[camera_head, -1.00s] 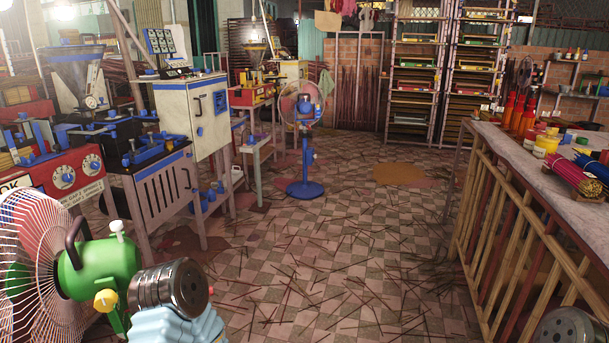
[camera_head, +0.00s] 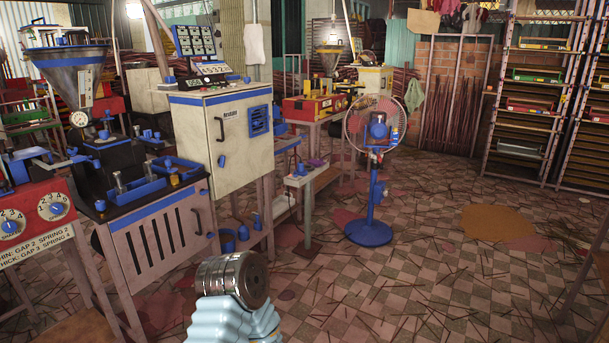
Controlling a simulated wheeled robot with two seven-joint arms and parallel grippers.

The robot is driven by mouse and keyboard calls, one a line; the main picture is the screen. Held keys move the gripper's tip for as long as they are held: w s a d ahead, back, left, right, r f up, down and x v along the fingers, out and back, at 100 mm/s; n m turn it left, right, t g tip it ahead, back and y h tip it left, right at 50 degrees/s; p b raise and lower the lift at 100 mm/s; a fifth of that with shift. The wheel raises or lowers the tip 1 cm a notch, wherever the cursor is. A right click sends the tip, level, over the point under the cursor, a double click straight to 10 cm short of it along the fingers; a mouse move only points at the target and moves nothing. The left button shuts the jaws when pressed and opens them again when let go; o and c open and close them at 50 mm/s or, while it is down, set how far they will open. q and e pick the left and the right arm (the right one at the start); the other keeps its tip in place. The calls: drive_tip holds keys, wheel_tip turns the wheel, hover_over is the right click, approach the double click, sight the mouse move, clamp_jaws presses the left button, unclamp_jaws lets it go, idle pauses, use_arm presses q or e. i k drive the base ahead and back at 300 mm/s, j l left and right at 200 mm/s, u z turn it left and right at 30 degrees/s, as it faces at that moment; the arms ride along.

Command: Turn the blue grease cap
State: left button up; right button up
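A black extruder machine (camera_head: 100,168) with a steel hopper (camera_head: 68,75) stands at the left in the head view. Several small blue parts sit on and around it, among them a blue knob (camera_head: 104,133) on its top. I cannot tell which of them is the grease cap at this distance. Neither of my grippers is in view; only a metal and light blue part of my own body shows at the bottom.
A cream electrical cabinet (camera_head: 225,135) stands right of the extruder. A red control box (camera_head: 45,215) with blue dials is at the left edge. A blue pedestal fan (camera_head: 368,228) stands mid-floor. The tiled floor (camera_head: 400,300) at right is open, strewn with sticks.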

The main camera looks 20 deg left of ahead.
sight(100, 204)
drive_tip(key=i+u, duration=0.75)
drive_tip(key=u, duration=0.15)
drive_tip(key=i+l+u, duration=0.15)
drive_tip(key=i+u, duration=0.3)
drive_tip(key=k, duration=0.1)
